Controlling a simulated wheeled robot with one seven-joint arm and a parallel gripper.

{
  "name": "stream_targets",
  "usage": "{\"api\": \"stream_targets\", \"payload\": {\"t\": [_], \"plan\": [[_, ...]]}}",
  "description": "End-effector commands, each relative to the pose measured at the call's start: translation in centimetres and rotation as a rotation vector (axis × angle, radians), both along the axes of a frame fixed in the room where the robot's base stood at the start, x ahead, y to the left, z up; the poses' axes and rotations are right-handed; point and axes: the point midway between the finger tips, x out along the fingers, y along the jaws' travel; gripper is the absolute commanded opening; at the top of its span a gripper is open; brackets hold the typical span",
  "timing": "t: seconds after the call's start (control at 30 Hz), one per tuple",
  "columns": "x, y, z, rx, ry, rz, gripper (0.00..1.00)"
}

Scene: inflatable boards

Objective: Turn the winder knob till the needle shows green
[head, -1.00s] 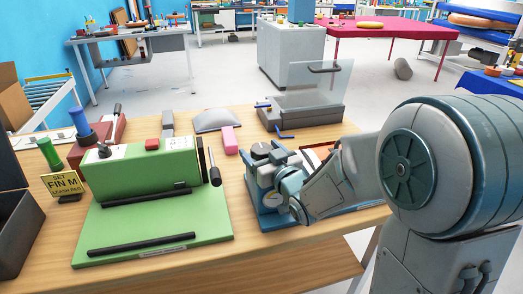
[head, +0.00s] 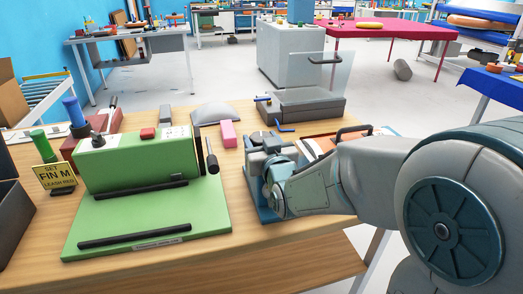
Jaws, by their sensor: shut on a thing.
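The blue winder (head: 252,193) stands on the wooden table, right of the green machine. My gripper (head: 268,162) is at the top of the winder, reaching in from the right, and is shut on its knob. The fingers and wrist cover most of the knob, so its angle cannot be read. The dial face and needle are hidden behind my wrist, so the needle's colour zone cannot be seen.
The green machine (head: 135,165) with a black side lever (head: 211,155) stands close on the left. A pink block (head: 227,134) and a grey tray with a clear lid (head: 300,106) lie behind. A yellow sign (head: 57,178) stands at the left.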

Motion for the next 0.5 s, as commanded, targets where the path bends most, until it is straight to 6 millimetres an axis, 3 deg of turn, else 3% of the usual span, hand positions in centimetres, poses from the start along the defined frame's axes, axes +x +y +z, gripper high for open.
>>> {"api": "stream_targets", "payload": {"t": [0.5], "plan": [[0.00,0.21,-0.02,-0.001,0.001,-0.301,0.30]]}}
